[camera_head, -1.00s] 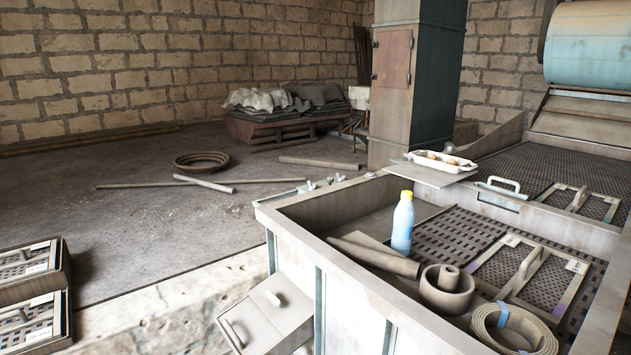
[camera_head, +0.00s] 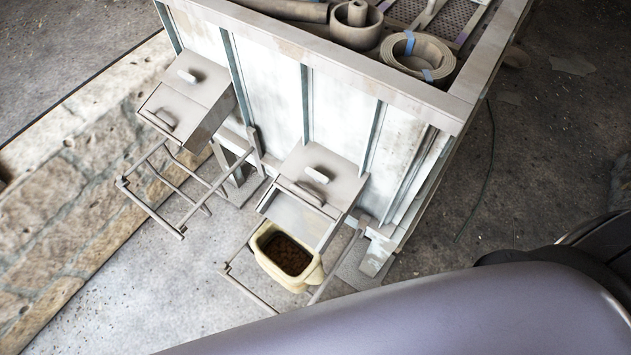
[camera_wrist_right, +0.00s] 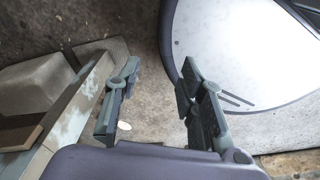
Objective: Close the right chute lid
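The right chute (camera_head: 322,172) sticks out from the machine's side wall. Its lid (camera_head: 307,194), with a bar handle, looks raised, and the pale sloping trough (camera_head: 293,216) shows below it. A small light knob sits on the chute's top. The left chute (camera_head: 196,84) has its handled lid (camera_head: 166,116) lying flush over its front, so it looks shut. My right gripper (camera_wrist_right: 158,100) is open and empty in the right wrist view, fingers well apart, with floor behind them. It does not show in the head view. My left gripper is not in view.
A cream bin (camera_head: 313,275) with brown contents stands on a metal frame under the right chute's mouth. An empty frame (camera_head: 180,190) stands under the left chute. A stone ledge (camera_head: 60,200) runs at left. My own purple-grey body fills the lower right.

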